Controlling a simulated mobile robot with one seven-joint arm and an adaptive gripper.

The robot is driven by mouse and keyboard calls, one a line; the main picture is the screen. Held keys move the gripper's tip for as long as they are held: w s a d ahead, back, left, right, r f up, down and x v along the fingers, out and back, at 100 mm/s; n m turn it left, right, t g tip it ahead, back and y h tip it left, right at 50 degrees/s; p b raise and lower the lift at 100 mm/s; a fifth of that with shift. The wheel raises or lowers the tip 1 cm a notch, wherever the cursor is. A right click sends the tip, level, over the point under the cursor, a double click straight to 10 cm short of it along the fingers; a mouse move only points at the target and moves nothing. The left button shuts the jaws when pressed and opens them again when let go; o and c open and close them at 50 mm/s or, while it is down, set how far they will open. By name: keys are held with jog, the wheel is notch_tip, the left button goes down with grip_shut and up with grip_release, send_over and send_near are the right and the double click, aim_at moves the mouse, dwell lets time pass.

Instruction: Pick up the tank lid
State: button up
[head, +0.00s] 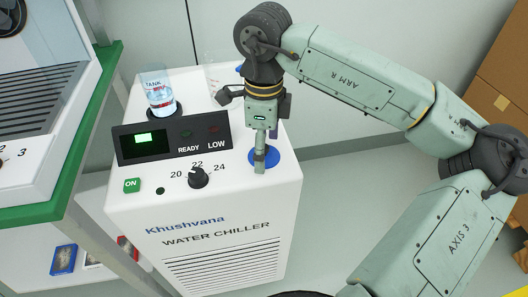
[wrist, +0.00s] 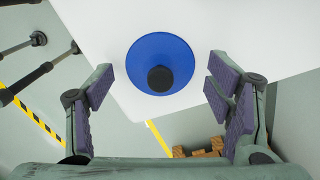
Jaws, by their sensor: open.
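The tank lid (head: 271,158) is a blue disc lying at the right front of the white water chiller's top, partly hidden by my gripper in the head view. In the wrist view the blue lid (wrist: 146,52) shows whole, with a round black knob (wrist: 160,79) on it. My gripper (wrist: 160,88) is open, its purple-padded fingers to the left and right of the knob, with nothing between them. In the head view my gripper (head: 246,130) points down over the lid; I cannot tell whether it touches. The clear tank (head: 158,92), labelled TANK, stands at the chiller's back left.
The water chiller (head: 216,225) has a black display panel (head: 172,139), a dial (head: 198,178) and a green ON button (head: 132,185). A green-edged rack (head: 85,130) stands at the left. Cardboard boxes (head: 498,88) stand at the right. The floor between is clear.

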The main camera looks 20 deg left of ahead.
grip_shut()
dwell(0.8)
